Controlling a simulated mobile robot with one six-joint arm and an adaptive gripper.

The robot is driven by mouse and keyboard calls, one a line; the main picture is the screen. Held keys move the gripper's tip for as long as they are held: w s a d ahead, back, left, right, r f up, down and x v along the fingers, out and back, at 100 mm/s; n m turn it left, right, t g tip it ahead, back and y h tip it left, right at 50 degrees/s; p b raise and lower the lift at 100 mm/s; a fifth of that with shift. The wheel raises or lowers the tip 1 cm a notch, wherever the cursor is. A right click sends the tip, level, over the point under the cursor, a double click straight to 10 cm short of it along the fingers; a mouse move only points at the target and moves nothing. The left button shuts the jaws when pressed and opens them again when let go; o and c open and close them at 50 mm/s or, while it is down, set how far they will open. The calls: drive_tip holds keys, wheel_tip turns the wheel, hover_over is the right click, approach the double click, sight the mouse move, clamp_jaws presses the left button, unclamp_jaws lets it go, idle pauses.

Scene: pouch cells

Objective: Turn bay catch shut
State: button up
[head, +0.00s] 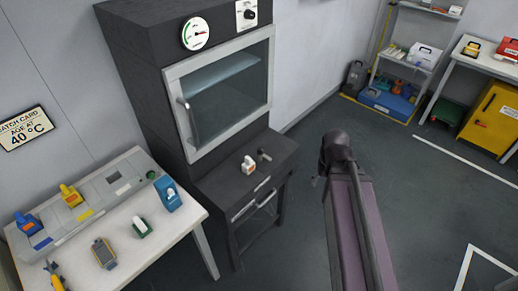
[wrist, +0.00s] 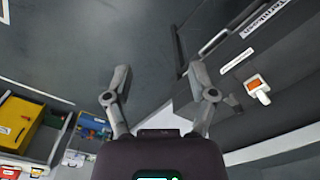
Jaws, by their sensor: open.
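A small dark grey lever (head: 265,156), which looks like the catch, stands on the ledge below the glass-fronted oven (head: 228,88) in the head view. In the wrist view a small grey piece beside the right finger seems to be the same lever (wrist: 233,103). Its exact setting cannot be made out. My gripper (wrist: 160,78) is open and empty in the wrist view, its two fingers spread wide. Its right finger appears close to the lever; contact cannot be told. The gripper's fingers cannot be made out in the head view.
A white and orange object (head: 249,166) sits on the ledge beside the lever. Below are drawer handles (head: 243,211). A white table (head: 180,232) with several coloured devices stands at left. A yellow cabinet (head: 491,118) and shelves are at the back right. The floor between is clear.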

drive_tip(key=w+a+r+n+p, duration=0.1)
drive_tip(key=w+a+n, duration=0.35)
drive_tip(key=w, duration=0.25)
drive_tip(key=w+a+n, duration=0.4)
drive_tip(key=w+n, duration=0.1)
drive_tip(key=w, duration=0.2)
drive_tip(key=r+n+p, duration=0.1)
drive_tip(key=n, duration=0.9)
hover_over(260, 149)
drive_tip(key=shift+d+f, duration=0.1)
drive_tip(key=shift+f, duration=0.15)
wheel_tip(260, 149, down, 13)
drive_tip(key=b, duration=1.3)
drive_tip(key=shift+w+f+b, duration=0.1)
drive_tip(key=shift+f+b, duration=0.05)
drive_tip(key=shift+b, duration=0.25)
clamp_jaws()
